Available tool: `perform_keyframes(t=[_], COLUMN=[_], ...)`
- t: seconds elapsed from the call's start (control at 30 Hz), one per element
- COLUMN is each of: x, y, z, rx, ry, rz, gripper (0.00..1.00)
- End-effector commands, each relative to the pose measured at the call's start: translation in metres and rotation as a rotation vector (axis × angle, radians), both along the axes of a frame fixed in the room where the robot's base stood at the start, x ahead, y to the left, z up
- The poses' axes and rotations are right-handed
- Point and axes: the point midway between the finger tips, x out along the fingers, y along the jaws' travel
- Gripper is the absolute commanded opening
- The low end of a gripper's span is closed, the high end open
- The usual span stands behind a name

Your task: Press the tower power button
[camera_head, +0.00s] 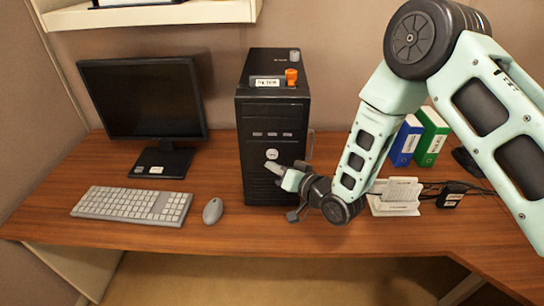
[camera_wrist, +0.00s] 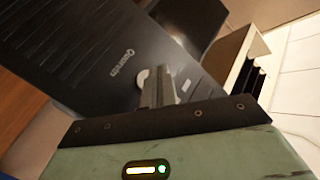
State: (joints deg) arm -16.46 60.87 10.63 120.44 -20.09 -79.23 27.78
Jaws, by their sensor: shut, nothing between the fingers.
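The black computer tower (camera_head: 272,118) stands upright on the wooden desk. Its round pale power button (camera_head: 271,154) is on the front face, below the middle. My gripper (camera_head: 271,168) is shut and empty, with its tips at the tower's front, just below the button in the head view. In the wrist view the shut fingers (camera_wrist: 158,84) reach toward the dark front panel (camera_wrist: 95,60). The pale button (camera_wrist: 141,77) shows right beside the fingertips, partly hidden by them. I cannot tell whether the tips touch the panel or the button.
A monitor (camera_head: 142,97), a keyboard (camera_head: 131,205) and a mouse (camera_head: 213,211) are left of the tower. An orange object (camera_head: 291,77) is on the tower's top. A white device (camera_head: 396,197) with cables, and blue and green binders (camera_head: 431,138), are to the right. The front desk strip is mostly clear.

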Motion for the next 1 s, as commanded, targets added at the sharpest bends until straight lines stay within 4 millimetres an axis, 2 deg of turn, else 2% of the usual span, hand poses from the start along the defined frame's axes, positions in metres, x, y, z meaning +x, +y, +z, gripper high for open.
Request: perform_keyframes(t=[0.5, 1.0], x=[-0.046, -0.048], y=[0.002, 0.001], z=[0.0, 0.0], rx=[0.001, 0.0], ry=[0.001, -0.001], rz=[0.0, -0.001], gripper=[0.0, 0.0])
